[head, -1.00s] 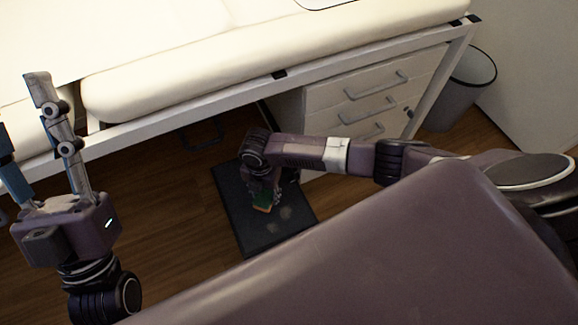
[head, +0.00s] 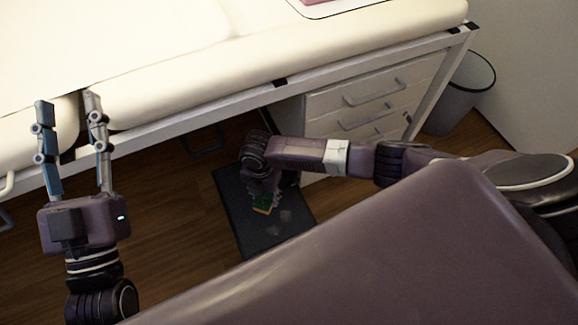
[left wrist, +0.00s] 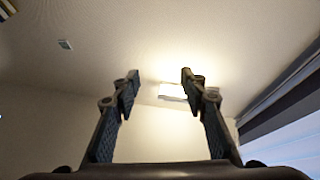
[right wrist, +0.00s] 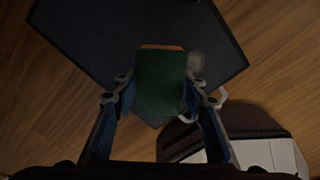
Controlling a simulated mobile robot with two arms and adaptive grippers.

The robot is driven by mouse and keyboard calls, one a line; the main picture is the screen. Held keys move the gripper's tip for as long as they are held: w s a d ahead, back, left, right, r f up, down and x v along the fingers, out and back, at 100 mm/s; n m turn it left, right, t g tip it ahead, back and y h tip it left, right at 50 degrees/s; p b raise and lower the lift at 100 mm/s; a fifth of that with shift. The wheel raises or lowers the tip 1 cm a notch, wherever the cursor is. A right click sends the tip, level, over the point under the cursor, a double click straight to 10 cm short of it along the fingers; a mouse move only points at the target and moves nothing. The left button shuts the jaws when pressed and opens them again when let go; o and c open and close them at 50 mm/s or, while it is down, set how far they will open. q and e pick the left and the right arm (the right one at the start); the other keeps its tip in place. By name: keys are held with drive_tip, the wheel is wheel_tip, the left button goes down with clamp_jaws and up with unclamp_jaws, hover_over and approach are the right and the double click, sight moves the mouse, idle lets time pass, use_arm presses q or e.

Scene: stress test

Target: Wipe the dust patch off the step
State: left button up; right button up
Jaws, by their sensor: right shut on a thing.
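The step (head: 238,215) is a dark, flat platform on the wooden floor; it also shows in the right wrist view (right wrist: 90,40). The dust patch (head: 286,216) shows as faint grey spots on it, and one pale smudge (right wrist: 197,62) shows beside the sponge in the right wrist view. My right gripper (right wrist: 160,88) is shut on a green sponge (right wrist: 160,85) with an orange edge. The sponge (head: 264,204) is low over the step, next to the spots; contact cannot be told. My left gripper (head: 68,102) is open and empty beside the couch, its fingers (left wrist: 158,78) pointing up.
A cream padded couch (head: 200,75) on a white frame (head: 190,112) spans the back. A white drawer unit (head: 350,97) stands under it, behind my right forearm. A grey bin (head: 459,95) stands at the right. Wooden floor left of the step (head: 170,195) is clear.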

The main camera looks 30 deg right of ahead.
use_arm(q)
drive_tip(key=shift+w+f+g+y+p, duration=0.15)
drive_tip(key=shift+w+f+g, duration=0.15)
drive_tip(key=shift+f, duration=0.3)
drive_tip(key=shift+w+f+g+y+p, duration=0.1)
drive_tip(key=shift+w+f+g+y, duration=0.15)
drive_tip(key=shift+f, duration=0.35)
drive_tip(key=shift+w+f+g+y+p, duration=0.1)
drive_tip(key=shift+w+f+g, duration=0.2)
drive_tip(key=shift+f, duration=0.3)
